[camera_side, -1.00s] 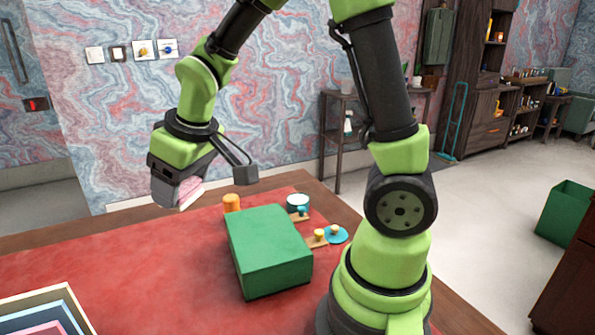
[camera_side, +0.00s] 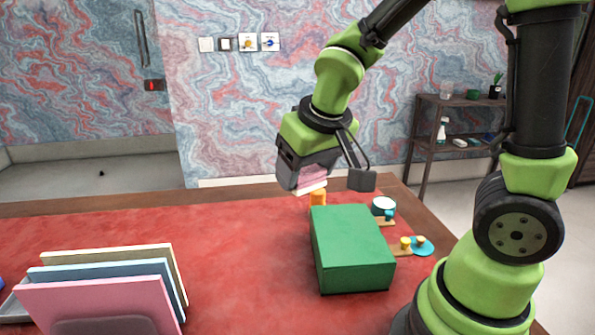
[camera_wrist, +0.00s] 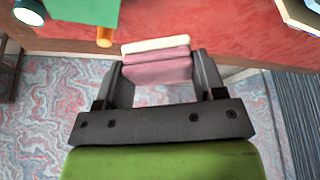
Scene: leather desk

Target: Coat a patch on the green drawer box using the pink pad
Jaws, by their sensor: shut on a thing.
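The green drawer box (camera_side: 352,248) sits on the red leather desk top, near my arm's base. Its top looks plain green, with no coated patch visible. My gripper (camera_side: 308,182) is shut on the pink pad (camera_side: 313,175), which has a pale face. It holds the pad above the desk's back edge, behind and left of the box and apart from it. In the wrist view the pad (camera_wrist: 158,60) sits between the two fingers (camera_wrist: 158,82), and a corner of the green box (camera_wrist: 85,10) shows at the top left.
An orange cylinder (camera_side: 317,198) stands just behind the box. A white-topped cup (camera_side: 383,205), a teal disc (camera_side: 423,246) and small yellow pieces (camera_side: 405,243) lie to its right. Upright pink, blue and cream boards (camera_side: 95,305) stand at front left. The desk's middle left is clear.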

